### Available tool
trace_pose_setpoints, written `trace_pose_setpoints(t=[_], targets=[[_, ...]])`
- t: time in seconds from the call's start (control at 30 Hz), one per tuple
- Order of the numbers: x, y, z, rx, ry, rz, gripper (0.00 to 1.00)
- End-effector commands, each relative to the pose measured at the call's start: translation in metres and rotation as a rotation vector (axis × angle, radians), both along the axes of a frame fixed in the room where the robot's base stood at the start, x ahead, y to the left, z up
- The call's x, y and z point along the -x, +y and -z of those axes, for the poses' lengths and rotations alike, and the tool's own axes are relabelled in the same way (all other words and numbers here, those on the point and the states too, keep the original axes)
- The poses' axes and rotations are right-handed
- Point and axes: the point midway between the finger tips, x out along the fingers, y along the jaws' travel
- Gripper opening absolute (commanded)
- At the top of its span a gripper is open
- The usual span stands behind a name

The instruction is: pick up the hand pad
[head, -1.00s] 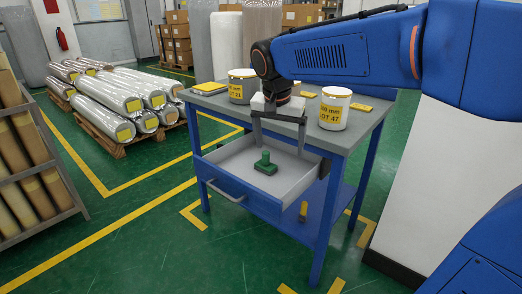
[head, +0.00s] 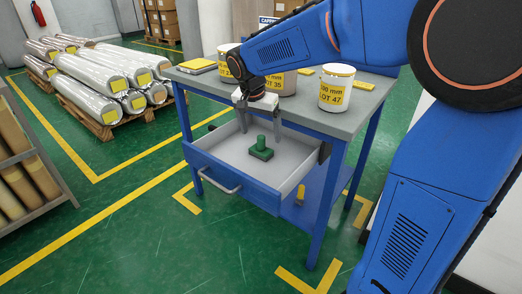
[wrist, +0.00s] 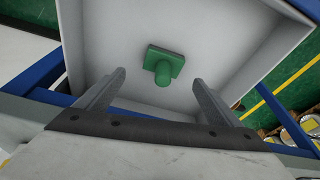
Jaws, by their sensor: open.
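The hand pad (head: 261,149) is a green block with an upright round knob, lying on the floor of the open drawer (head: 232,160). In the wrist view the green pad (wrist: 163,65) lies just beyond the fingertips, roughly centred between them, with the knob towards me. My gripper (head: 260,136) is open and empty, pointing down above the drawer. Its two fingers are spread wide and apart from the pad. They show in the wrist view as the gripper (wrist: 158,80). How high the fingertips are above the pad is hard to tell.
The drawer walls surround the pad, under the blue table (head: 310,119). White tubs stand on the tabletop, including one at right (head: 336,88), near my arm. A small yellow object (head: 300,194) is on the lower shelf. Wrapped rolls (head: 92,74) lie at left; green floor between is clear.

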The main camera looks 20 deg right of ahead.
Motion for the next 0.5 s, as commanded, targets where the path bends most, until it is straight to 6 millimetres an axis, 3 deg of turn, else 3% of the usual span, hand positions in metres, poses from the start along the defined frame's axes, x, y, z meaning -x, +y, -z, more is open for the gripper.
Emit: trace_pose_setpoints(t=[0.5], targets=[[-0.014,-0.005,0.047,0.001,0.002,0.000,0.88]])
